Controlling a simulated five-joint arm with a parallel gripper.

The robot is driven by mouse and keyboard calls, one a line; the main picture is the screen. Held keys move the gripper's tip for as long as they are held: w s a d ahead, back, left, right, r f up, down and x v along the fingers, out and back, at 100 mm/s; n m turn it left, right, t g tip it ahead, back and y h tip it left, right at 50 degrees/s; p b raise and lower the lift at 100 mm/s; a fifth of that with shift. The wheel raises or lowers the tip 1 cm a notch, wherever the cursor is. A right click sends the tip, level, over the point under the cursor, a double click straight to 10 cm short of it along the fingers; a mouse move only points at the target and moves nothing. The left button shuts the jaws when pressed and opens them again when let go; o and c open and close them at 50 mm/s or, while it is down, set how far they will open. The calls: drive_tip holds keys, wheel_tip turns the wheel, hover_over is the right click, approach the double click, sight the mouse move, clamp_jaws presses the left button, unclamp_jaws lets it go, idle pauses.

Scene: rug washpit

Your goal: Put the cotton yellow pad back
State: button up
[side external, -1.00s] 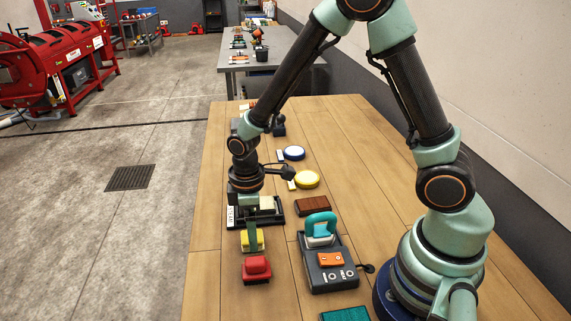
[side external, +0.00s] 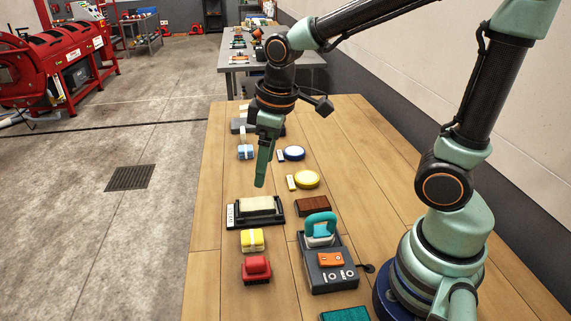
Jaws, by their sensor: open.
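A small yellow block with a pale band (side external: 252,240) sits on the wooden table, just in front of a black tray (side external: 275,221) holding a cream pad (side external: 257,204). A round yellow pad (side external: 307,179) with a white rim lies farther back and right, beside a small yellow-and-white card (side external: 291,182). I cannot tell from the picture which yellow piece is cotton. My gripper (side external: 261,183) is open and empty, pointing down above the table behind the tray. Its fingers overlap in this view. Both yellow pieces are clear of it.
A red block (side external: 256,269) sits in front of the yellow block. A grey device with a teal handle (side external: 321,226) and a brown brush block (side external: 313,205) stand to the right. A blue round pad (side external: 293,153) and a blue block (side external: 245,152) are farther back.

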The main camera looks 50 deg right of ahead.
drive_tip(key=s+d+r+m+t, duration=0.3)
drive_tip(key=s+d+r+m, duration=0.1)
drive_tip(key=s+r+m, duration=0.1)
drive_tip(key=shift+r, duration=0.35)
idle(1.1)
